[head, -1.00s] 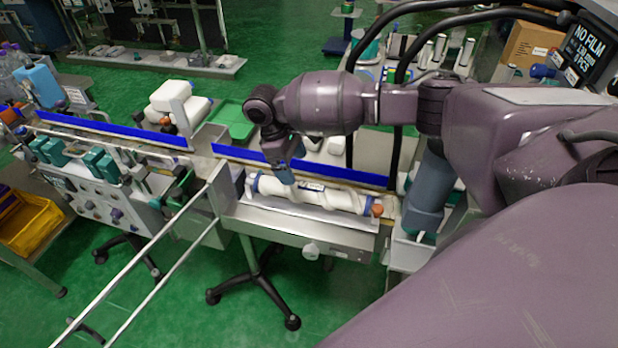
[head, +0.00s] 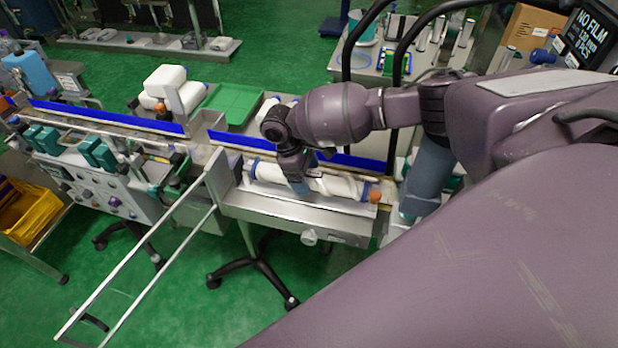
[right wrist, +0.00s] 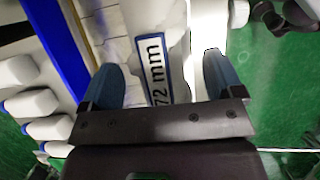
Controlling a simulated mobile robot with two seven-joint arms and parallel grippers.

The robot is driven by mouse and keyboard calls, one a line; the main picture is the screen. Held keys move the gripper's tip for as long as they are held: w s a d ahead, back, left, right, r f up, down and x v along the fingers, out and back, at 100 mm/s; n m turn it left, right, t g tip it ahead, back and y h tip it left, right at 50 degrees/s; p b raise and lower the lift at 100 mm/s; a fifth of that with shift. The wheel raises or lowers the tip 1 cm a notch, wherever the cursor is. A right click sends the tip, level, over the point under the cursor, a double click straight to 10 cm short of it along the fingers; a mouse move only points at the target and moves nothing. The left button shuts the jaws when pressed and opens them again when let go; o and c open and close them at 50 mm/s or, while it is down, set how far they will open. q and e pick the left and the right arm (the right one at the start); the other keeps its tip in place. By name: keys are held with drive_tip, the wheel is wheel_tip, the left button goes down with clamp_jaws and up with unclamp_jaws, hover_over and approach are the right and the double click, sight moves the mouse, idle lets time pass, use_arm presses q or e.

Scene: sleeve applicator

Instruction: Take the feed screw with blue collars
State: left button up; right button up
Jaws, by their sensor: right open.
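The feed screw (head: 342,186) is white with blue collars at its ends. It lies lengthwise along the steel trough at the front of the line in the head view. My right gripper (head: 300,188) is over the screw's middle and hides part of it. In the right wrist view, my right gripper (right wrist: 160,62) is open, with its two blue-grey fingers apart. The screw's white body and its "72 mm" label (right wrist: 155,68) show between the fingers. I cannot tell whether either finger touches it. My left gripper is not in view.
A blue guide rail (head: 230,142) runs behind the trough. An orange knob (head: 375,196) stands by the screw's right end. White bottles (head: 165,78) and a green tray (head: 232,104) are behind the line. A metal frame (head: 150,265) juts out at the front left.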

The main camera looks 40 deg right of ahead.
drive_tip(key=shift+x, duration=0.95)
drive_tip(key=shift+r, duration=0.1)
drive_tip(key=c, duration=1.4)
drive_tip(key=shift+c, duration=0.2)
